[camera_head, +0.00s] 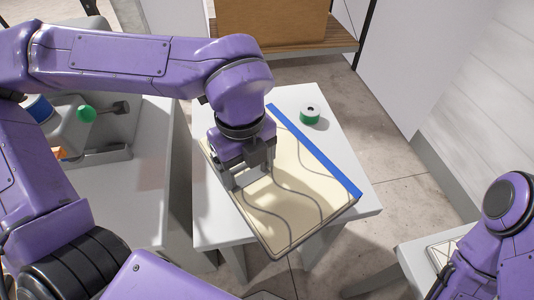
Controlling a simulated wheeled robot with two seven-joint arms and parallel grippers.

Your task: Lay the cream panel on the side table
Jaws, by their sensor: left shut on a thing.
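The cream panel (290,200) has wavy grey lines and a blue strip along its far right edge. It is over the white side table (213,222), with its near corner past the table's front edge. I cannot tell whether it touches the top. My left gripper (254,178) is above the panel's left part, shut on it, and the arm hides part of that side. My right arm shows at the lower right, but its gripper is not in view.
A green and white spool (310,115) stands on the side table behind the panel. A grey tray (100,153) with several items lies on the left table. A wooden shelf (290,48) holds a brown box (270,20) at the back. Another white table (415,262) stands at the lower right.

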